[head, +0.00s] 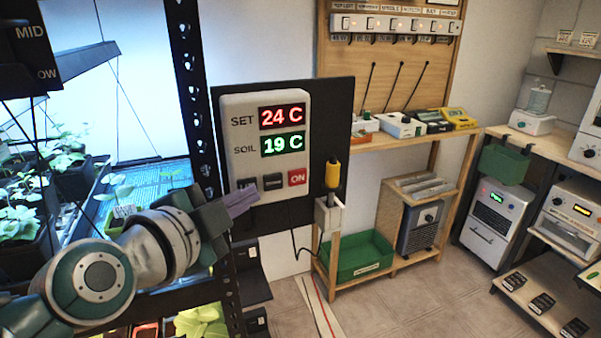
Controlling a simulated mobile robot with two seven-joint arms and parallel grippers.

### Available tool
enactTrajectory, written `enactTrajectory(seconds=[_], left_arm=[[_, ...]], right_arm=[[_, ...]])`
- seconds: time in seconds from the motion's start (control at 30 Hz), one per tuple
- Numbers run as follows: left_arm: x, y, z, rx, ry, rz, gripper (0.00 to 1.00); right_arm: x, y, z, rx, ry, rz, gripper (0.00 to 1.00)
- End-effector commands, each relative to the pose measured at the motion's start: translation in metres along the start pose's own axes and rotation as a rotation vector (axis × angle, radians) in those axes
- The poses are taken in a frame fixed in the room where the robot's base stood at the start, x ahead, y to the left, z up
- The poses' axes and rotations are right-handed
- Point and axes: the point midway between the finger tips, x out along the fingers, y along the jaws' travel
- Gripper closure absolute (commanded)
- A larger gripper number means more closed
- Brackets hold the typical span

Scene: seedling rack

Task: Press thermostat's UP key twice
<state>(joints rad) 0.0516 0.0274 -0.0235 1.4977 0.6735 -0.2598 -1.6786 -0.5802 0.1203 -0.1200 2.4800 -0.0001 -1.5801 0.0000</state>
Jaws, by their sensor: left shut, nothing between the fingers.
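The thermostat (232,107) is a pale box on a dark panel. Its red display (282,117) reads SET 24 C and its green display (282,145) reads SOIL 19 C. Below are a left dark key (247,183), a middle dark key (273,182) and a red ON key (297,178). The marks on the dark keys are too small to read. My left gripper (246,197) is shut and empty, its tips at the lower edge of the left key, which they partly cover. I cannot tell whether they touch it. My right gripper is out of view.
A black perforated rack post (192,75) stands left of the thermostat, close to my left arm. Plant trays fill the lit shelf at left. A yellow-handled tool (332,172) stands in a holder just right of the thermostat. A wooden bench (400,142) is farther back.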

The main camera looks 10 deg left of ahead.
Motion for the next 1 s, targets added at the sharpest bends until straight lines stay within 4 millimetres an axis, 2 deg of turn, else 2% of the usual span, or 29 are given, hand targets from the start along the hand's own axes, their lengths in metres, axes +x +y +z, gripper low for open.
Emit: enactTrajectory(seconds=[0.77,1.0], left_arm=[[-0.012,0.008,-0.009,0.0,-0.001,0.0,1.0],[-0.028,0.018,-0.021,-0.002,0.0,0.002,1.0]], right_arm=[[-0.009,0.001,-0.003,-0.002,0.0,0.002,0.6],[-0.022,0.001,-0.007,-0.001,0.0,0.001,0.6]])
